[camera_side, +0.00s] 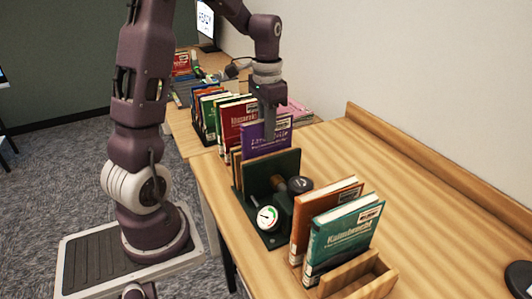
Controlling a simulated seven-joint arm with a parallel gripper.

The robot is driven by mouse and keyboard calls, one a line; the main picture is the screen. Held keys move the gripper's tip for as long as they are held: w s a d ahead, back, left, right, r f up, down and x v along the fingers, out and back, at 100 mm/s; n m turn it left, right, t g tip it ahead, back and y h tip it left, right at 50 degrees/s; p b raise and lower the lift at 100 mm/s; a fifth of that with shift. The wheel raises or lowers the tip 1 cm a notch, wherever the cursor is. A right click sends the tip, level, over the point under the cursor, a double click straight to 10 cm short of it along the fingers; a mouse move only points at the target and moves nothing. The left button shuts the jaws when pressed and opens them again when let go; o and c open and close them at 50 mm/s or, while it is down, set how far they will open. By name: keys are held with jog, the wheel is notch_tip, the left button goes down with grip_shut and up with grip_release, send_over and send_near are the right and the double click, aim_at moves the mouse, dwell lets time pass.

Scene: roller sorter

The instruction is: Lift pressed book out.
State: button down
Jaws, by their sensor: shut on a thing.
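The purple book (257,147) stands upright behind the dark green plate (275,171) of a press. Its top part shows above the plate; its lower part is hidden. My gripper (269,126) points down from above and is shut on the top of the purple book. The press has a round gauge (267,218) with a green and red scale and a dark knob (299,185) in front of the plate. Brown edges (236,165) show at the left behind the plate. Whether the book's bottom touches the press is hidden.
A row of upright books, with a red one (237,119), stands just behind the purple book. An orange book (318,206) and a teal book (343,238) stand in a wooden holder (359,276) at the front.

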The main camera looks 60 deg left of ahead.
notch_tip(320, 180, up, 12)
jog(key=shift+r, duration=0.25)
dwell(0.5)
